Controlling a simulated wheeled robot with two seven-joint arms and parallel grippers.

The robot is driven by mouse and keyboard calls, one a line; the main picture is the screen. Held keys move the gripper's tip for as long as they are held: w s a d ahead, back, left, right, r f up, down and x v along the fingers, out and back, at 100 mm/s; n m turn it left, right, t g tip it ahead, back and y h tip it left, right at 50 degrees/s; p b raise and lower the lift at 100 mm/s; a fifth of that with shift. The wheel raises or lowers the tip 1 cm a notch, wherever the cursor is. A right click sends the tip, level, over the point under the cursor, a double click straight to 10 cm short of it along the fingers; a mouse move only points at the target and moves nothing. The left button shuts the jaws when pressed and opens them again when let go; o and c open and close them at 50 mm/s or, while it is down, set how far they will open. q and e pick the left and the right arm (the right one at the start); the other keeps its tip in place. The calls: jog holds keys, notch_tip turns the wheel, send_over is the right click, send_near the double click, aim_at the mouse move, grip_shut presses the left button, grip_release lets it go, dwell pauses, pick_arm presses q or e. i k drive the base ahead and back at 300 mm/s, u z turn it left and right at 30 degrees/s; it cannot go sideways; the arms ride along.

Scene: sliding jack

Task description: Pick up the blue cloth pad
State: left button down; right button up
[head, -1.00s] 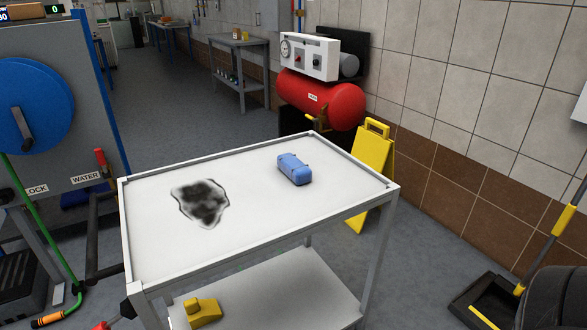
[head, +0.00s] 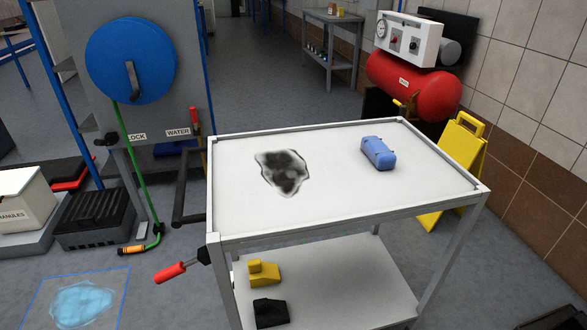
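The blue cloth pad (head: 378,153) lies on the white top of a metal cart (head: 340,200), toward its back right. It looks like a rounded, folded block. A dark, smudged stain (head: 283,172) marks the cart top to the left of the pad, with bare surface between them. Nothing touches or covers the pad. Neither of my grippers shows in the head view.
A raised rim edges the cart top. Its lower shelf holds a yellow block (head: 264,273) and a black one (head: 270,312). A red-handled lever (head: 171,272) sticks out at left. A yellow floor sign (head: 462,150) and red tank (head: 412,83) stand behind right.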

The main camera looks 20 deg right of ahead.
aim_at(382, 157)
jog(key=k, duration=0.5)
jog(key=z, duration=1.7)
jog(key=i, duration=1)
jog(key=u, duration=1.45)
